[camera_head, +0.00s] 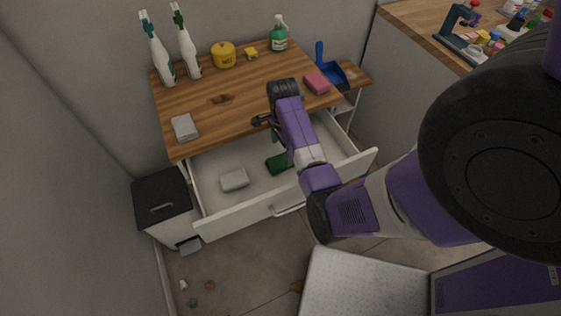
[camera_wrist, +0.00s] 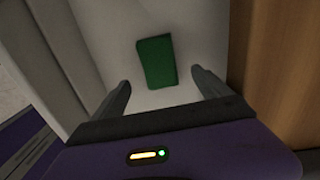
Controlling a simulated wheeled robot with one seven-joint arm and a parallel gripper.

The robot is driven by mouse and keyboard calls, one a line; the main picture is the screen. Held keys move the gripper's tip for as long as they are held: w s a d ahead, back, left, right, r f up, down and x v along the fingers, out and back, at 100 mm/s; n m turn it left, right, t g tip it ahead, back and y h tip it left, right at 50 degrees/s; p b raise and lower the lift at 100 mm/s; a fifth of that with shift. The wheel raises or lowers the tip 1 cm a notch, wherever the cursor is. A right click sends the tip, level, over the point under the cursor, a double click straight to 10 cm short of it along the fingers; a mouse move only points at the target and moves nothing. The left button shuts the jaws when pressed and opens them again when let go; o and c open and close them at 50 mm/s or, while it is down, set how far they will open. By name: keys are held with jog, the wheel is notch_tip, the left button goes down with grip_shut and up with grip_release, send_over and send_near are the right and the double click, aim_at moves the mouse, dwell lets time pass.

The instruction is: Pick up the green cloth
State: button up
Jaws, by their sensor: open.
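The green cloth (camera_head: 277,164) lies flat in the open white drawer (camera_head: 330,176), partly hidden behind my arm in the head view. In the wrist view the green cloth (camera_wrist: 156,62) is a small dark green rectangle on the drawer floor, ahead of and between my fingertips. My gripper (camera_head: 262,121) is open and empty above the drawer, near the table's front edge. In the wrist view both fingers of my gripper (camera_wrist: 160,82) are spread wide, apart from the cloth.
A grey cloth (camera_head: 235,180) lies in the drawer to the left. A black-lidded bin (camera_head: 161,197) stands left of the drawer.

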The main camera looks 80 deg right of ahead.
aim_at(282, 160)
jog(key=shift+f, duration=3.1)
jog(key=shift+c, duration=0.2)
jog(key=c, duration=1.4)
